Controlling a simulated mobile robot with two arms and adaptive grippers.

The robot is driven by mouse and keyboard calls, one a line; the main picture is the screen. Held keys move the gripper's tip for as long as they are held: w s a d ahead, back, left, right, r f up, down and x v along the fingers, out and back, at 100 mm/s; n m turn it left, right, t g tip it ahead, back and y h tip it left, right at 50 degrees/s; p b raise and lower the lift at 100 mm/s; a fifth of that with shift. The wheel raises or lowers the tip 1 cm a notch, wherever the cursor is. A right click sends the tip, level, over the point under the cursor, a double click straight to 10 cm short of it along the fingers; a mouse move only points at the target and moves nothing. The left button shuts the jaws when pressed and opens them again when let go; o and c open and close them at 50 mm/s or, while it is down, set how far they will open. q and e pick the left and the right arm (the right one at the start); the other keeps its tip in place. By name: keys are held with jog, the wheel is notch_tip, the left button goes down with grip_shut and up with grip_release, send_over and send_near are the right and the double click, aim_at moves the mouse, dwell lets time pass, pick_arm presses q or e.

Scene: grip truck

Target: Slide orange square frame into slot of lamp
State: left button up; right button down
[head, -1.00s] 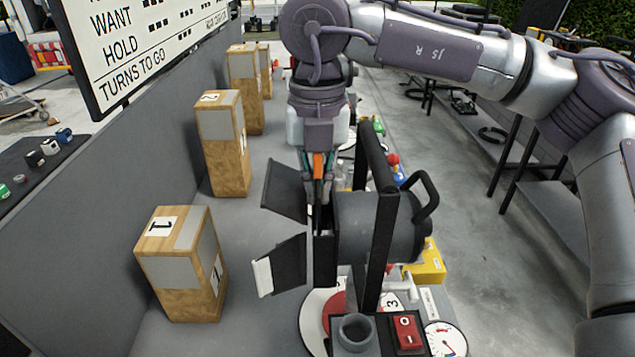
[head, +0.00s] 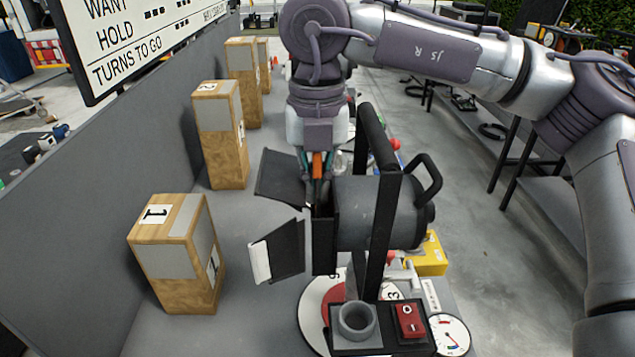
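The lamp (head: 375,212) is a dark grey cylinder with black flaps at its front and a handle at its back, held in a black upright bracket. The orange square frame (head: 317,165) shows only as a thin orange strip between the fingers of my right gripper (head: 317,182). That gripper points down and is shut on the frame, right above the front edge of the lamp where the slot is. The frame's lower part is hidden by the fingers and lamp front, so I cannot tell how deep it sits. My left gripper is not in view.
Wooden blocks numbered 1 (head: 180,250) and 2 (head: 220,135) stand left of the lamp, with more behind. A red switch (head: 410,320) and a round gauge (head: 449,335) are at the lamp's base. A yellow box (head: 430,258) sits behind it. A grey wall (head: 90,230) runs along the left.

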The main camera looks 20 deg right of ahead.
jog(key=shift+f+b, duration=0.5)
jog(key=shift+f, duration=0.25)
jog(key=c, duration=1.3)
grip_release()
jog(key=shift+o, duration=0.3)
notch_tip(320, 180, up, 12)
jog(key=shift+a+r, duration=0.1)
jog(key=shift+r, duration=0.2)
